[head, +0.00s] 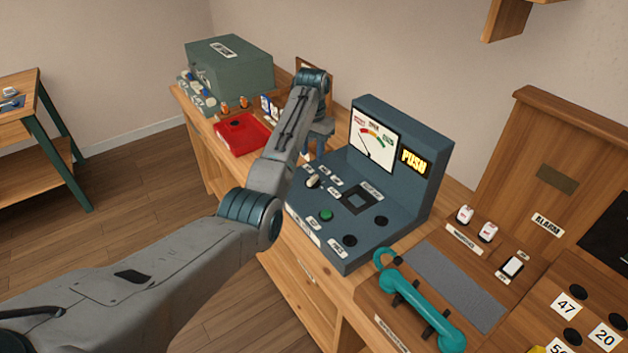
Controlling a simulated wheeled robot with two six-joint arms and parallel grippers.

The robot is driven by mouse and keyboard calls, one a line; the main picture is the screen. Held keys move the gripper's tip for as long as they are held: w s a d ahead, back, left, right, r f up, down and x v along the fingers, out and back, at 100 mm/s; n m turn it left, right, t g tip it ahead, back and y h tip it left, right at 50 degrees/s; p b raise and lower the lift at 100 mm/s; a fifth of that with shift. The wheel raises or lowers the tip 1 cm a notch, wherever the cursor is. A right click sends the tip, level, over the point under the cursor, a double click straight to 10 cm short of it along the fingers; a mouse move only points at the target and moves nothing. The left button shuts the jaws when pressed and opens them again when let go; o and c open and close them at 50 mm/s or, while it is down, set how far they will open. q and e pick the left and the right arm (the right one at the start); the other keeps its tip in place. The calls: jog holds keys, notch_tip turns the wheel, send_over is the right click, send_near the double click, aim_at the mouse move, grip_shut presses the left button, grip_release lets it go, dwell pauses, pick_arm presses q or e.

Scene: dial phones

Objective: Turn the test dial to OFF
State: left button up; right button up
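The dark blue-grey test console (412,196) stands on the wooden bench, with a gauge and a lit yellow PUSH sign on its upright face. A small cream knob (313,181), apparently the test dial, sits at the left of its sloping panel among several small white labels. The label texts and the knob's pointer are too small to read. My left arm reaches across from the lower left. My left gripper (314,150) points down just behind and above the knob, apart from it, partly hidden by my forearm. Its finger gap is not clear. My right gripper is out of view.
A green button (326,215) and black knobs share the panel. A red box (242,134) and a green case (229,66) stand farther left on the bench. A teal handset (425,306) lies at the front right, near white switches (487,232).

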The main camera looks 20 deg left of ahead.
aim_at(313, 178)
pick_arm(q)
notch_tip(313, 178, down, 9)
jog(key=shift+f+p, duration=0.15)
jog(key=shift+p, duration=0.65)
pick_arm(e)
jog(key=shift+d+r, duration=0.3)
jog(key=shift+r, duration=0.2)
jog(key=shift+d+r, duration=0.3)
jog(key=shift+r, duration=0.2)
pick_arm(q)
jog(key=shift+c, duration=0.3)
grip_shut()
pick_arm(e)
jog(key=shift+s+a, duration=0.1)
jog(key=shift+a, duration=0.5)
